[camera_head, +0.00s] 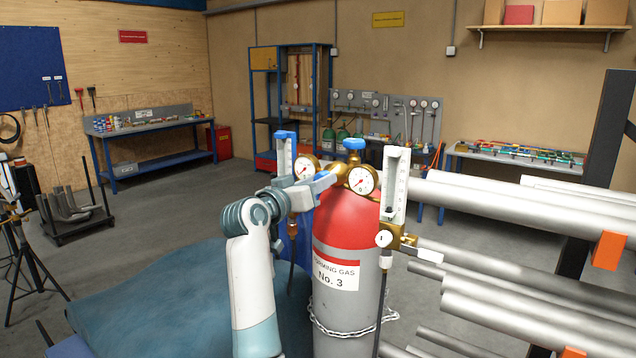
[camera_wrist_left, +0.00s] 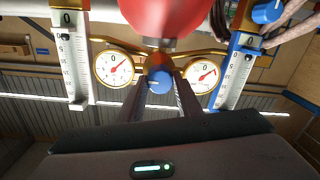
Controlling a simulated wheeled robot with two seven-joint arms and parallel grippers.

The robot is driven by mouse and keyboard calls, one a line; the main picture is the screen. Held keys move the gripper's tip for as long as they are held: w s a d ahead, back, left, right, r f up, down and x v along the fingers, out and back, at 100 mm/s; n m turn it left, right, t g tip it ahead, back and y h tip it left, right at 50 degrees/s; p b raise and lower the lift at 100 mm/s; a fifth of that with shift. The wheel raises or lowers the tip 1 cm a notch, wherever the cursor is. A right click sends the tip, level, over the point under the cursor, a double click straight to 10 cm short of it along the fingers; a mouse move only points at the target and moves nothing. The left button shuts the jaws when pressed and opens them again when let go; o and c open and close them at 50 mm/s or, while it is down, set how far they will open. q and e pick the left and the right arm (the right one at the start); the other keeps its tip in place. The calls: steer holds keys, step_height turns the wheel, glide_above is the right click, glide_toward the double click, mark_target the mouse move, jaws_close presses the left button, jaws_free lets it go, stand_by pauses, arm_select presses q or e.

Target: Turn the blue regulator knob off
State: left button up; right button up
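A gas cylinder (camera_head: 345,222) with a red top and a grey body stands upright, labelled "FORMING GAS No. 3". Brass fittings on top carry two round gauges (camera_head: 362,180) and two white scaled tubes (camera_head: 395,185). A blue knob (camera_head: 354,143) sits between the gauges. In the left wrist view, which is upside down, a blue knob (camera_wrist_left: 160,80) with a white mark lies between the fingers of my left gripper (camera_wrist_left: 160,98). The fingers are apart, and contact cannot be told. In the head view my left gripper (camera_head: 328,182) is beside the left gauge. My right gripper is not in view.
A second blue knob (camera_wrist_left: 267,11) shows beside the blue-edged tube in the wrist view. Long grey pipes (camera_head: 540,205) on a rack crowd the right side. A chain (camera_head: 350,332) circles the cylinder. Workbenches (camera_head: 150,125) stand farther back, with open floor before them.

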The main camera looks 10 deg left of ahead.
arm_select(q)
steer(key=shift+n, duration=0.4)
steer(key=n, duration=1.6)
steer(key=shift+a+f+n+g, duration=0.15)
steer(key=shift+n+g, duration=0.15)
steer(key=shift+g, duration=0.1)
stand_by(0.4)
steer(key=o, duration=1)
steer(key=shift+o, duration=0.2)
steer(key=shift+a, duration=0.1)
